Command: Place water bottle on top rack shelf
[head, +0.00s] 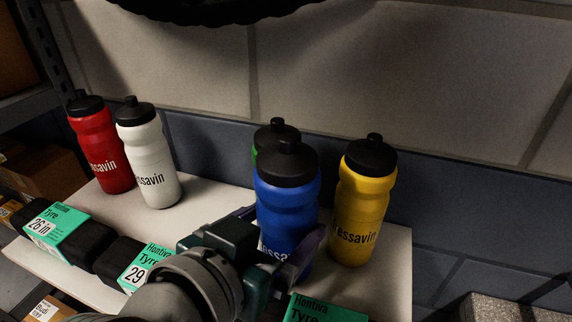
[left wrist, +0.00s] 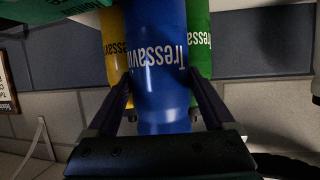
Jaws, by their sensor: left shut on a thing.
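My left gripper (head: 278,243) is shut on a blue water bottle (head: 287,200) with a black cap, its fingers on both sides of the bottle. The bottle is upright at the shelf (head: 213,202); I cannot tell whether its base touches the surface. In the left wrist view the blue bottle (left wrist: 158,60) sits between the two fingers (left wrist: 165,100). A yellow bottle (head: 360,205) stands to its right, and a mostly hidden green bottle (head: 262,137) is behind it. A red bottle (head: 103,150) and a white bottle (head: 150,160) stand at the left. My right gripper is not in view.
Boxed tyres with green labels (head: 55,228) lie along the shelf's front edge, another label (head: 322,310) at the front right. A tiled wall (head: 390,70) rises behind. The shelf is bare between the white and blue bottles. Cardboard boxes (head: 45,170) sit at the far left.

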